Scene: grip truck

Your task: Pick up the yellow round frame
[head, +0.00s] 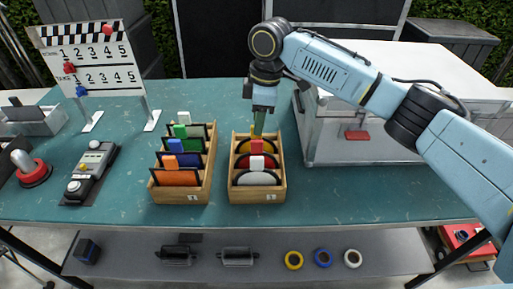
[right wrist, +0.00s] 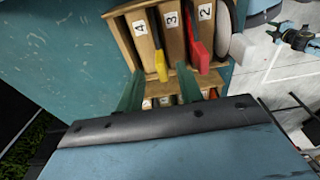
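The yellow round frame (head: 243,139) stands in the rear slot of the right wooden rack (head: 257,197), mostly hidden behind the red frame. Its upright yellow tab (right wrist: 160,66) shows in the right wrist view. My right gripper (head: 259,118) points down over the rear of this rack. In the right wrist view its two green fingers (right wrist: 159,92) are apart, with the yellow tab lined up between their tips. I see no contact with the tab. My left gripper is not in view.
A red frame (head: 257,147) and a white frame (head: 257,178) stand in front of the yellow one. The left rack (head: 181,197) holds coloured square frames. A white-topped case (head: 310,140) stands close on the right. The table front is clear.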

